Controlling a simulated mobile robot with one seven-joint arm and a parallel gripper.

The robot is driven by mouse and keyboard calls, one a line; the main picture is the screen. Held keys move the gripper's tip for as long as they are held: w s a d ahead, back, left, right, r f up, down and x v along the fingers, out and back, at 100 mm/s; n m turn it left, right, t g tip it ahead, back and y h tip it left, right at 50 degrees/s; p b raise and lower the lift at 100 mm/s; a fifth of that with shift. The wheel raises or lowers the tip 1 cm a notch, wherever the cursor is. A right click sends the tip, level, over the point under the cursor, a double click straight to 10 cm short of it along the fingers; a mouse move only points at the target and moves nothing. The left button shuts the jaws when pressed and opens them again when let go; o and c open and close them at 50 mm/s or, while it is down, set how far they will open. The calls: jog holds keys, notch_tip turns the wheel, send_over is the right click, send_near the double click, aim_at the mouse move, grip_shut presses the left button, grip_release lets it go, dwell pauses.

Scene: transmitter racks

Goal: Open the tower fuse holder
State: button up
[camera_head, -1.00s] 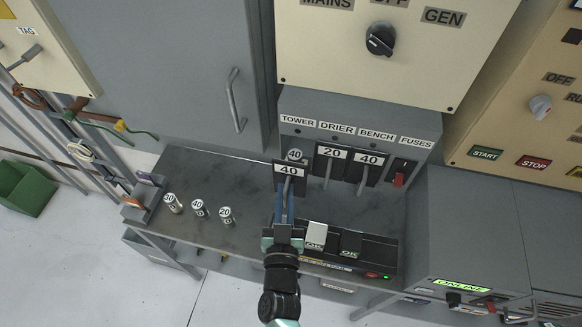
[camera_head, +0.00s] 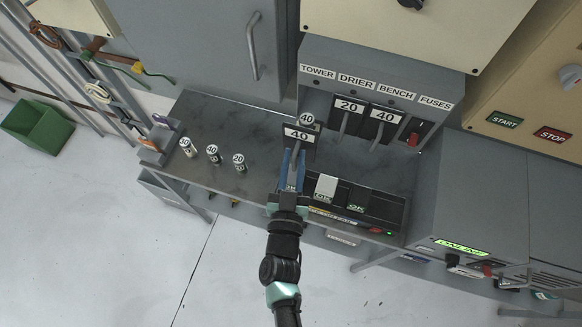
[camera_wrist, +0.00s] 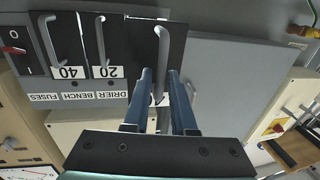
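The tower fuse holder (camera_head: 299,134) is a black plate labelled 40 with a grey handle. In the head view it stands out and down from the panel below the TOWER label (camera_head: 317,72), with a fuse (camera_head: 307,119) marked 40 showing behind its top edge. In the wrist view the holder (camera_wrist: 172,40) is upside down, its handle (camera_wrist: 163,45) running down between my fingers. My gripper (camera_head: 292,152) has its two blue fingers on either side of the handle. In the wrist view the fingers of my gripper (camera_wrist: 160,73) stand apart, with a gap beside the handle.
The drier holder (camera_head: 347,112) and bench holder (camera_head: 381,122) sit flush close to the right, beside a red switch (camera_head: 413,139). Three loose fuses (camera_head: 213,154) stand on the grey shelf (camera_head: 200,115). A tester box (camera_head: 385,206) lies below, right of my fingers.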

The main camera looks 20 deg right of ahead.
jog(key=b+v, duration=0.3)
jog(key=v, duration=0.9)
jog(key=shift+s, duration=0.3)
jog(key=shift+a, duration=0.1)
jog(key=w+a+r+n+t+y, duration=0.1)
jog(key=w+r+t+y, duration=0.1)
jog(key=w+r, duration=0.6)
jog(key=w+a+r+n+t+y, duration=0.1)
jog(key=w+r+n+t+y, duration=0.15)
jog(key=r, duration=0.95)
jog(key=w+a+r+n+t+y, duration=0.1)
jog(key=w+r+t+y, duration=0.1)
jog(key=w+r, duration=0.65)
jog(key=s+r+t, duration=0.1)
jog(key=s+r, duration=0.2)
jog(key=r, duration=0.7)
jog(key=s+a+r+t, duration=0.1)
jog(key=s+r, duration=0.3)
jog(key=r, duration=0.7)
jog(key=s+r+t, duration=0.2)
jog(key=s+r, duration=0.2)
jog(key=r, duration=0.6)
jog(key=shift+s+a+r+b, duration=0.25)
jog(key=shift+r+b, duration=0.15)
jog(key=shift+b, duration=0.05)
jog(key=shift+f+y, duration=0.1)
jog(key=shift+y, duration=0.15)
